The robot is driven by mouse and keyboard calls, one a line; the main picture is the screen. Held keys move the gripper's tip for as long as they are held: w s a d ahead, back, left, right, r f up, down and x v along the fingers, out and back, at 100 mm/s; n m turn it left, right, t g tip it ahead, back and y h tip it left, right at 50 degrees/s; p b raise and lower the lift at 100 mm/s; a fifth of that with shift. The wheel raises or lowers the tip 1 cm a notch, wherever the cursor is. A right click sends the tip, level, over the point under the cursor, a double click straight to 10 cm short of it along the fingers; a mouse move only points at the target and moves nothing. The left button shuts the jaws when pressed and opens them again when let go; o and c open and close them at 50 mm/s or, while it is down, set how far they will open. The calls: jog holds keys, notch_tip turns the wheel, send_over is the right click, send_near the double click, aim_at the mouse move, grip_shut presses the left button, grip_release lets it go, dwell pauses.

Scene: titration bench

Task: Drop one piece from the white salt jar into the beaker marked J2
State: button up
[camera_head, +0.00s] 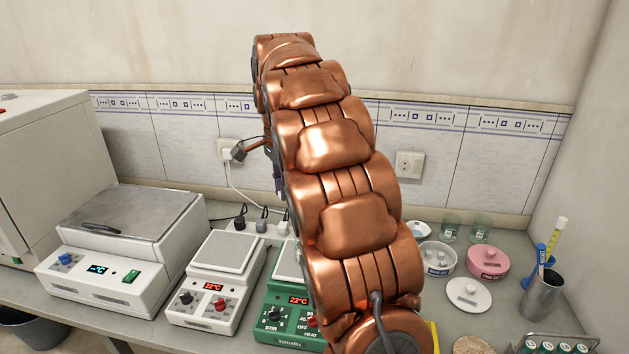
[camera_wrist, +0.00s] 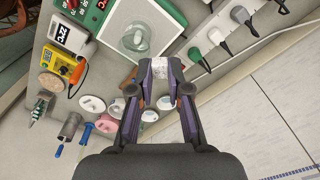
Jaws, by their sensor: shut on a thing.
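My gripper (camera_wrist: 160,68) is shut on a small, speckled white piece (camera_wrist: 160,70) in the wrist view. The white salt jar (camera_head: 437,259) stands at the right of the bench, beside the pink jar (camera_head: 488,262). A clear glass beaker (camera_wrist: 136,38) stands on the white plate of the green hotplate, beyond and slightly left of my fingertips in the wrist view. Two more beakers, (camera_head: 451,228) and (camera_head: 481,229), stand at the back right. I cannot read J2 on any beaker.
A white lid (camera_head: 469,294) lies in front of the jars. A metal cup (camera_head: 541,297), a blue-based cylinder (camera_head: 556,240) and a tube rack (camera_head: 555,345) stand far right. The green hotplate (camera_head: 280,315) and a white one (camera_head: 216,282) stand left of my arm. Plugs (camera_wrist: 240,15) line the power strip.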

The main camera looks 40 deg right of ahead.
jog(key=s+d+r+m, duration=0.2)
jog(key=s+d+m, duration=0.2)
jog(key=s+m, duration=0.2)
notch_tip(320, 180, down, 6)
jog(key=shift+d+f+b, duration=0.15)
jog(key=shift+b, duration=0.3)
jog(key=o, duration=0.8)
notch_tip(320, 180, up, 8)
jog(key=shift+f, duration=0.2)
dwell(0.5)
